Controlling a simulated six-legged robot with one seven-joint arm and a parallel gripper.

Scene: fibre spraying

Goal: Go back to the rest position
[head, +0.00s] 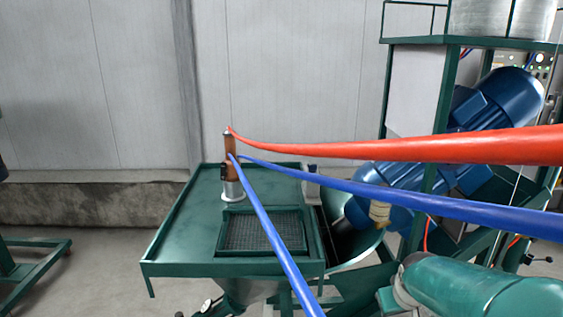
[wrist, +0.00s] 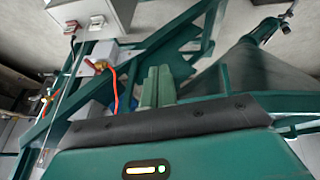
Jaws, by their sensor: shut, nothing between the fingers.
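My gripper (wrist: 158,84) shows in the wrist view as two green fingers side by side, closed together with nothing between them. They point away past the dark padded edge of the green housing with a lit strip at the bottom. I cannot make out the fingers in the head view. In the head view a brown upright tool (head: 229,157) stands in a pale round holder (head: 233,191) on the green table (head: 180,235), apart from my gripper. A red hose (head: 400,150) and blue hoses (head: 400,197) run from the tool.
A square mesh grate (head: 262,232) is set in the table. Behind and right of it stands a green frame (head: 446,105) with a big blue motor (head: 500,100). The wrist view shows frame bars, a red-handled valve (wrist: 97,66) and a dark funnel (wrist: 240,75). The hoses cross the head view's right.

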